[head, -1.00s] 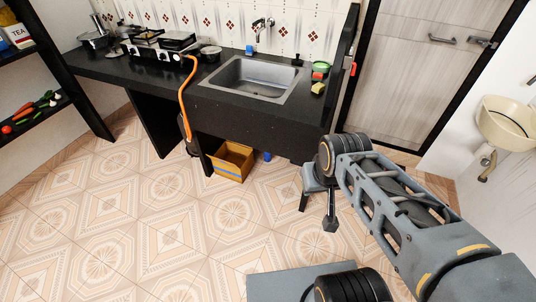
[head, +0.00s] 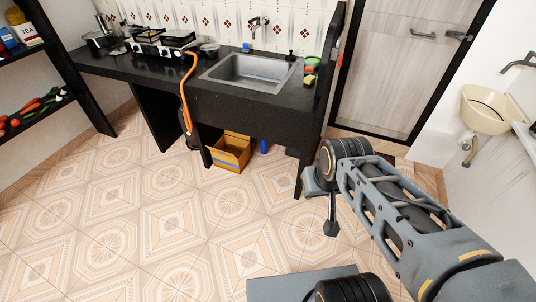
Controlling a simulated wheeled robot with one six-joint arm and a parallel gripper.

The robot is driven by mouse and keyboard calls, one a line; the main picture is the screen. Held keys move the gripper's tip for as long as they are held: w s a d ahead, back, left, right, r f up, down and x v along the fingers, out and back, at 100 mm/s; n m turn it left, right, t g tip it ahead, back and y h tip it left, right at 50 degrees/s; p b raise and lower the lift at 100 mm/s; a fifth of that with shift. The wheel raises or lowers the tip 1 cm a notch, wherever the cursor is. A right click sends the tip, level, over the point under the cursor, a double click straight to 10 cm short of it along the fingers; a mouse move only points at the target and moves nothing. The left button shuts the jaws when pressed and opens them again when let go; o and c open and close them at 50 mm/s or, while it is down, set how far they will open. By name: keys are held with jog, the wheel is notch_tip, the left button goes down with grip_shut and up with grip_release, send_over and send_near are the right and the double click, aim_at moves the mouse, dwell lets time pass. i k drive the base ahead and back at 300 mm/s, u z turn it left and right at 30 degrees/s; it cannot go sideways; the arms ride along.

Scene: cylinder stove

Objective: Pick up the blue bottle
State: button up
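A small blue object (head: 264,147) stands on the floor under the counter, just right of an open yellow box; it is too small to tell if it is a bottle. Another blue item (head: 7,37), bottle-like and cut by the picture edge, stands on the upper shelf at the far left. My gripper (head: 331,228) hangs below my arm's wrist at centre right, over the floor and well apart from both. Its fingers are not clear enough to tell whether it is open or shut. I see nothing held in it.
The black counter (head: 140,72) carries a stove (head: 160,45) and a sink (head: 248,72). An orange hose (head: 185,95) hangs over its front edge. The yellow box (head: 230,153) is under the counter. A washbasin (head: 487,108) is on the right wall. The tiled floor in front is clear.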

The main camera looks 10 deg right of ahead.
aim_at(264, 144)
jog(key=z, duration=0.05)
jog(key=k, duration=0.65)
jog(key=u, duration=0.75)
jog(key=i, duration=1.4)
jog(key=z, duration=0.65)
